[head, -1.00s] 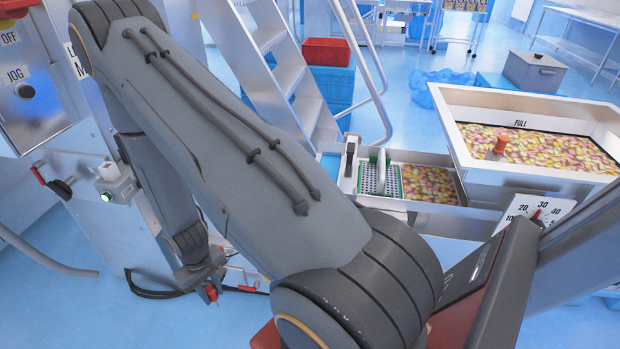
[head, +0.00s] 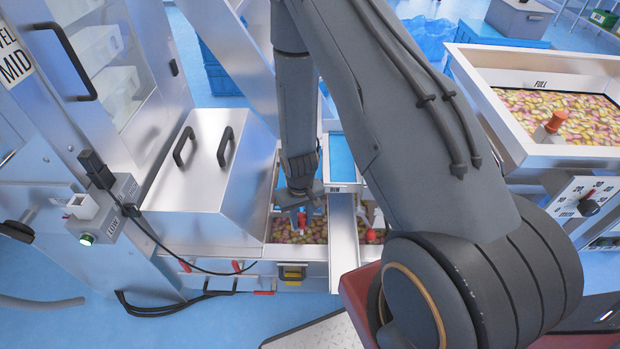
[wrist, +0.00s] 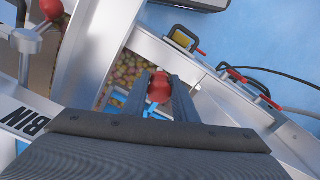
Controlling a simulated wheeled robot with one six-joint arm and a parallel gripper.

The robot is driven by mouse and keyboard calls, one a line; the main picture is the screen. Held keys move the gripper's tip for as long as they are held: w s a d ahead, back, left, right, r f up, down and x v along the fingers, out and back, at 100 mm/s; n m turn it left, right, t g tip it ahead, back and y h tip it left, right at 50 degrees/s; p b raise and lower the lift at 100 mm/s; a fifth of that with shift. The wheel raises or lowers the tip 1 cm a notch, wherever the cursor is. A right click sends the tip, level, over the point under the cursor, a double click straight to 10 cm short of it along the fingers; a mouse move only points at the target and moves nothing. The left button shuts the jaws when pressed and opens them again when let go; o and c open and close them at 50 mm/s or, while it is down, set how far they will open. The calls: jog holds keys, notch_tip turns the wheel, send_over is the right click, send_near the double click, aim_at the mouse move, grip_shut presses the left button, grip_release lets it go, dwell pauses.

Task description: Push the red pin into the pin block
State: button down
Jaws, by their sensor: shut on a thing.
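My gripper (wrist: 160,82) is shut on a red, round-headed piece, which looks like the red pin (wrist: 159,88). The piece sits between the two fingers in the wrist view, with a bit of blue showing below it. In the head view my gripper (head: 301,205) hangs over the candy bin, with a red spot at its tip. I cannot identify the pin block for sure. A small yellow block with a black handle (head: 292,272) is on the bin's front; it also shows in the wrist view (wrist: 183,38), ahead and right of my fingers, apart from them.
A steel chute (head: 343,235) stands right of my gripper, and a lidded steel box (head: 195,165) stands to its left. Black handles with red ends (wrist: 240,76) line the front ledge. A black cable (head: 165,262) runs along it. A candy hopper (head: 560,155) is at the right.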

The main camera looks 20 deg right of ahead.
jog(key=w+d+r+m+p, duration=0.1)
jog(key=w+r, duration=0.5)
jog(key=w, duration=0.1)
jog(key=shift+w, duration=0.25)
jog(key=shift+s+r, duration=0.1)
jog(key=shift+s, duration=0.05)
notch_tip(320, 180, down, 6)
jog(key=b, duration=0.3)
jog(key=shift+f+b, duration=1.6)
jog(key=shift+f, duration=1.15)
dwell(1.6)
jog(key=c, duration=1.4)
grip_release()
jog(key=shift+o, duration=0.2)
notch_tip(320, 180, up, 8)
jog(key=shift+b, duration=0.4)
